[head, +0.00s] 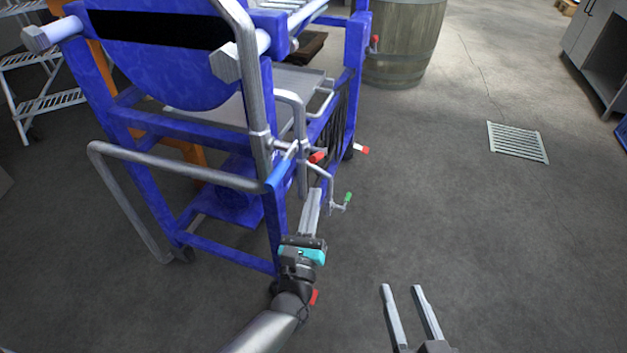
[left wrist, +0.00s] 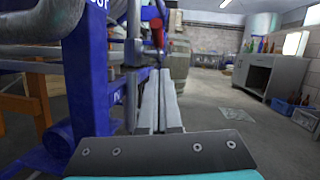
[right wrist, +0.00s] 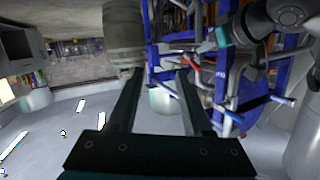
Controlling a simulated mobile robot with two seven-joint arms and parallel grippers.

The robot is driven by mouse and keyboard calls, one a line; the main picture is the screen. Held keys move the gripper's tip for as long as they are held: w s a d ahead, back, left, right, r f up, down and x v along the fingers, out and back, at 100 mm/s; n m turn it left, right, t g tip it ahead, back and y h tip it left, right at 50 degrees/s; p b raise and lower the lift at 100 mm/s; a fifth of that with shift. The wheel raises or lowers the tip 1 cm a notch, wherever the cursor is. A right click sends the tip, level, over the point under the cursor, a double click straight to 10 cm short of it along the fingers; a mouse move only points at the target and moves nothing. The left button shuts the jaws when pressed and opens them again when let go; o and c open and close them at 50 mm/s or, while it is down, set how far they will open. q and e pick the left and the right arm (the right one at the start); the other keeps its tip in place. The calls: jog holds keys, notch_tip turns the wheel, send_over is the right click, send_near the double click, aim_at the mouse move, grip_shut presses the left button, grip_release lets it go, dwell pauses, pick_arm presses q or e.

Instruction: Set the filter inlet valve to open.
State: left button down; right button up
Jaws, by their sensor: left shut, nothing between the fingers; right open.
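The filter is a blue frame (head: 125,118) with grey pipes, on the left in the head view. A blue lever handle (head: 280,174) sits on its pipework at the near corner, with a red handle (head: 318,157) just right of it. A green handle (head: 348,197) is on a thin branch lower right. I cannot tell which is the inlet valve. My left gripper (head: 313,194) is shut and empty, its tips just below these handles; contact is unclear. In the left wrist view a red handle (left wrist: 157,27) shows above the fingertips. My right gripper (head: 401,290) is open and empty over the floor.
Another red handle (head: 363,149) sticks out at the filter's right side. A wooden barrel (head: 404,40) stands behind it. A floor drain grate (head: 518,142) lies at right. A white wire rack (head: 45,100) is at far left. The floor right of the filter is clear.

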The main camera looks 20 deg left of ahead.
pick_arm(q)
jog(key=w+r, duration=0.1)
jog(key=r, duration=0.1)
jog(key=w+r, duration=0.1)
jog(key=shift+w+a+r, duration=0.4)
pick_arm(e)
jog(key=shift+d+f, duration=0.15)
